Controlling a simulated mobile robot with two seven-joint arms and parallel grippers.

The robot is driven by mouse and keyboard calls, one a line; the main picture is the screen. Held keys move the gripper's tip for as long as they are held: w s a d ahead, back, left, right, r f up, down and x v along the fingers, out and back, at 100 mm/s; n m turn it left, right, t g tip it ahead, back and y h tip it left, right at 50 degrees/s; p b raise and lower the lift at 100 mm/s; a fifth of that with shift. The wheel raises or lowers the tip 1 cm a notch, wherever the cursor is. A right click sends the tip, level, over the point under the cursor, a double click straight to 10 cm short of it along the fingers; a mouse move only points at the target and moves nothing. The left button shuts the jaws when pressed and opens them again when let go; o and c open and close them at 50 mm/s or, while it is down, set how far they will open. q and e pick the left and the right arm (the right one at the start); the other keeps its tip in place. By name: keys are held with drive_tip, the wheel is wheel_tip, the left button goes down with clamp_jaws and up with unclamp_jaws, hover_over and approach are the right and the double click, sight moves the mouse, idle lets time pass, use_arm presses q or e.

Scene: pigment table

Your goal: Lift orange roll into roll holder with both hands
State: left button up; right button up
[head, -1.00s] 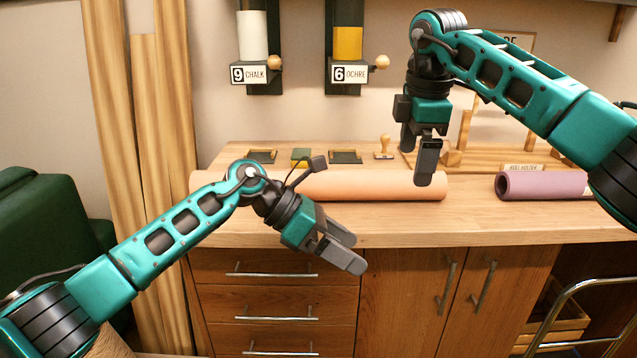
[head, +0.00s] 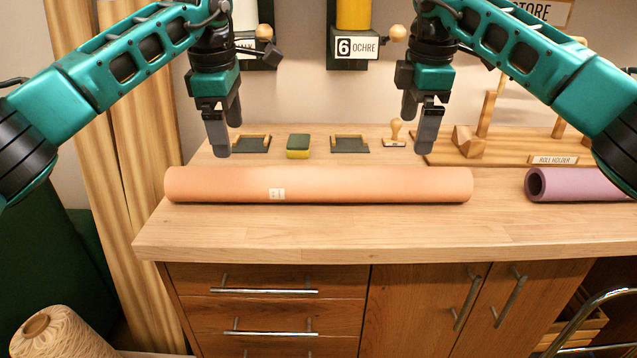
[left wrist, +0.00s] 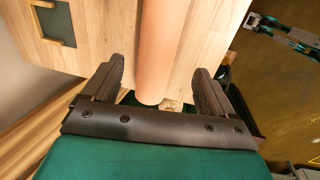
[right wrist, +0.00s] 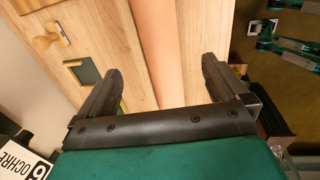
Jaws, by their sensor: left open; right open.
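The orange roll (head: 340,184) lies flat on the wooden table, left to right, with a small pale label on its front. My left gripper (head: 224,140) points down, open, above the roll's left part. In the left wrist view the roll (left wrist: 163,45) runs between the spread fingers (left wrist: 158,88), its end showing there. My right gripper (head: 420,138) points down, open, above the roll's right part. In the right wrist view the roll (right wrist: 160,45) passes between the open fingers (right wrist: 163,85). Neither gripper touches it visibly. The wooden roll holder (head: 497,150) stands at the back right, partly hidden by my right arm.
A purple roll (head: 580,184) lies at the right. Behind the orange roll are two dark trays (head: 350,144), a green-and-yellow block (head: 298,146) and a wooden stamp (head: 395,133). The table (head: 330,232) is clear in front of the roll.

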sight(237, 170)
use_arm(q)
drive_tip(key=f, duration=0.4)
drive_tip(key=w+f, duration=0.1)
drive_tip(key=f, duration=0.3)
drive_tip(key=w+f, duration=0.1)
drive_tip(key=f, duration=0.3)
drive_tip(key=shift+f, duration=0.3)
use_arm(e)
drive_tip(key=f, duration=0.4)
drive_tip(key=w+f, duration=0.1)
drive_tip(key=f, duration=0.3)
drive_tip(key=w+f, duration=0.1)
drive_tip(key=f, duration=0.3)
drive_tip(key=shift+f, duration=0.25)
use_arm(q)
drive_tip(key=c, duration=1.1)
use_arm(e)
drive_tip(key=c, duration=1.1)
use_arm(q)
drive_tip(key=shift+c, duration=0.4)
use_arm(e)
drive_tip(key=c, duration=0.4)
use_arm(q)
drive_tip(key=shift+r, duration=0.1)
use_arm(e)
drive_tip(key=shift+r, duration=0.1)
drive_tip(key=shift+c, duration=0.2)
